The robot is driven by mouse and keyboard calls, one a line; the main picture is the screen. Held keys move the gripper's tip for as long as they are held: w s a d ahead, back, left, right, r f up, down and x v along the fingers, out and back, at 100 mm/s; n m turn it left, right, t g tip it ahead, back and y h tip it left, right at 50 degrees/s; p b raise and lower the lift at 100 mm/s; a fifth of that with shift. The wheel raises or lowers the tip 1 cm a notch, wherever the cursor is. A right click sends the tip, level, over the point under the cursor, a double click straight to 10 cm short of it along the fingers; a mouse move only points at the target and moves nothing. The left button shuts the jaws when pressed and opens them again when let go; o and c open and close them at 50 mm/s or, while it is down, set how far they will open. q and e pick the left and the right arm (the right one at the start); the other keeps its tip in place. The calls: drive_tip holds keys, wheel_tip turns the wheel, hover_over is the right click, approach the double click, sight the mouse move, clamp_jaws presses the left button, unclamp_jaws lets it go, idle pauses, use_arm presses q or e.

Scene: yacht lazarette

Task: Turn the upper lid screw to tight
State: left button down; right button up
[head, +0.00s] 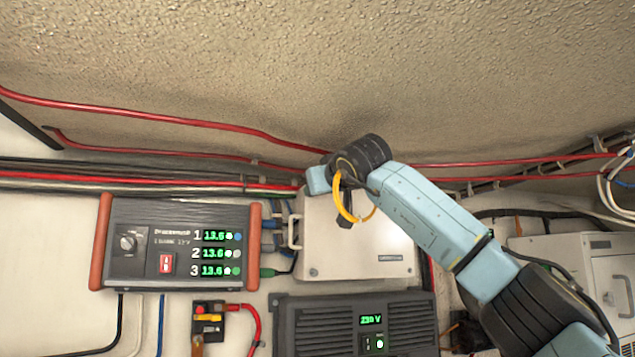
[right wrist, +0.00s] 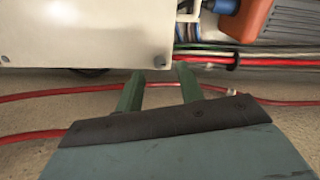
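A white box with a flat lid (head: 345,250) is on the wall in the middle of the head view. In the right wrist view its lid (right wrist: 80,35) fills the upper left, with a small round screw (right wrist: 160,60) near the lid corner. My right gripper (right wrist: 158,76) is open, its two green fingers apart. The fingertips are close to that screw, one on each side of it in the picture; contact cannot be told. In the head view my right wrist hides the upper lid edge and screw. A lower screw (head: 313,272) shows at the lid's lower left. My left gripper is not in view.
A charger with green readouts (head: 180,243) is left of the box, and a dark 230 V unit (head: 355,325) is below it. Red cables (head: 200,122) run along the wall above and behind my right wrist. Another white box (head: 590,270) stands at the right.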

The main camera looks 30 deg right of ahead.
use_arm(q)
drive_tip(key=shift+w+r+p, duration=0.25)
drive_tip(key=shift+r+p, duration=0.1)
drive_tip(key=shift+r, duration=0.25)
use_arm(e)
drive_tip(key=shift+x, duration=1.25)
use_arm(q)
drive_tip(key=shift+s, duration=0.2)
use_arm(e)
drive_tip(key=shift+c, duration=0.5)
clamp_jaws()
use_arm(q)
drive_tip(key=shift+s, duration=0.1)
